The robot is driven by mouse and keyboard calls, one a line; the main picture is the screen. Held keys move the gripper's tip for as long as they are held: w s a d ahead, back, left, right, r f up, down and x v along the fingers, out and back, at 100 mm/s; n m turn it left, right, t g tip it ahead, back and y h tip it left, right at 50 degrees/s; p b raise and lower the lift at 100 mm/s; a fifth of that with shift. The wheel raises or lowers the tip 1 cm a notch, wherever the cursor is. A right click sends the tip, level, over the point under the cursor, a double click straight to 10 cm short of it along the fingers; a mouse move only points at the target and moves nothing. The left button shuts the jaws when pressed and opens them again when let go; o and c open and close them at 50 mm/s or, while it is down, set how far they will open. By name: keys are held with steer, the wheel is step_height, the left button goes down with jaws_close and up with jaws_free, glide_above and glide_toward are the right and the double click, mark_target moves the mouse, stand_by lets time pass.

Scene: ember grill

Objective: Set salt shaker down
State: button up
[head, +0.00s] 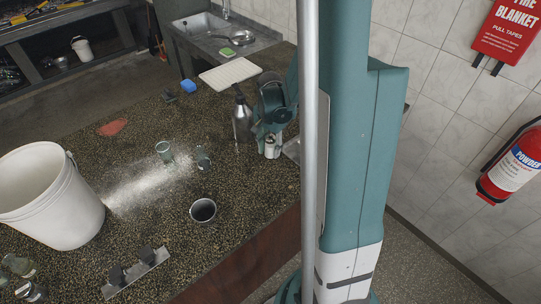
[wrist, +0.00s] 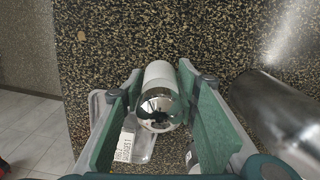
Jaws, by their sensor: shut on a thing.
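The salt shaker (wrist: 160,95), a pale cylinder with a shiny chrome top, sits between the two green fingers of my gripper (wrist: 160,75) in the wrist view. The fingers are shut on its sides. In the head view my gripper (head: 271,138) is low over the far right part of the speckled counter (head: 225,255), and the shaker (head: 271,149) shows small and pale beneath it. The shaker looks about upright. I cannot tell whether its base touches the counter.
A grey metal bottle (head: 242,121) stands close left of my gripper; it also shows in the wrist view (wrist: 280,115). A labelled clear container (wrist: 132,142) is near the left finger. White powder (head: 145,185), cups and a white bucket (head: 55,200) lie further left.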

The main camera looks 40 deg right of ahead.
mark_target(270, 136)
steer(key=shift+f, duration=2.1)
steer(key=shift+f, duration=0.15)
steer(key=o, duration=1)
steer(key=shift+r, duration=6.15)
